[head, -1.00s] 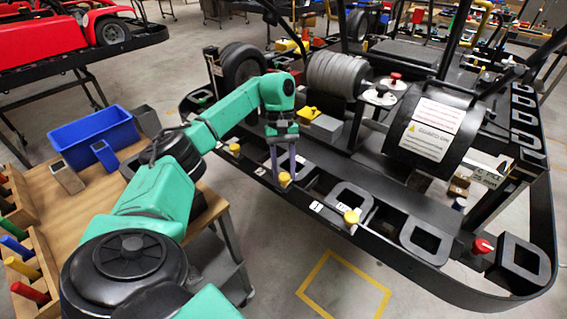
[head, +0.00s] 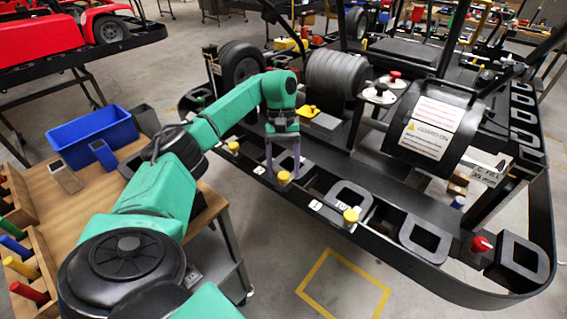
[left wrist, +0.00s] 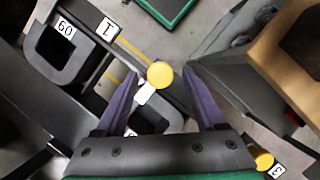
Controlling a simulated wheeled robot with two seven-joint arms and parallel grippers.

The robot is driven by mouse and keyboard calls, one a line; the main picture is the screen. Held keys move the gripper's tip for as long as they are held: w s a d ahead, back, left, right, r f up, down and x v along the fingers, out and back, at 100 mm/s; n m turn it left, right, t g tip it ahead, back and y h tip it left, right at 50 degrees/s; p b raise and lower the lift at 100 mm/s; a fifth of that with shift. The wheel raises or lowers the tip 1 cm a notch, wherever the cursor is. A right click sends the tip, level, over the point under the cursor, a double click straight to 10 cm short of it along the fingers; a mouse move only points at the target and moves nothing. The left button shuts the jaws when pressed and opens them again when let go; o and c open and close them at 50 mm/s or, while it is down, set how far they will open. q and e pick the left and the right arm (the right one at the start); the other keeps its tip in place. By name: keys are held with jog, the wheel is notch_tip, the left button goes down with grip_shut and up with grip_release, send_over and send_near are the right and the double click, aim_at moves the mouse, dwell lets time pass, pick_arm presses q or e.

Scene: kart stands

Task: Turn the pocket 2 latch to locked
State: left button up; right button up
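Yellow round latch knobs sit along the black front rail of the kart stand. The middle knob (head: 284,177) is the one at my left gripper (head: 283,173). In the left wrist view this knob (left wrist: 160,75) shows between the fingertips of the left gripper (left wrist: 159,76), with a gap on each side. The gripper is open and holds nothing. A small white label (left wrist: 147,93) beside the knob cannot be read. The neighbouring knobs stand by a tag marked 1 (left wrist: 107,30) and a tag marked 3 (left wrist: 277,172). My right gripper is not in view.
Another yellow knob (head: 350,215) and a red knob (head: 481,244) stand farther right on the rail. A black drum with a warning label (head: 432,127) lies behind. A wooden bench with a blue bin (head: 93,138) is at left. Floor in front is clear.

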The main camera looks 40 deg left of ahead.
aim_at(284, 174)
pick_arm(q)
jog(key=v, duration=0.3)
jog(key=p+v, duration=0.7)
jog(key=v, duration=0.4)
jog(key=shift+w+r, duration=0.15)
jog(key=shift+r, duration=0.1)
jog(key=shift+a, duration=0.15)
jog(key=shift+f, duration=0.1)
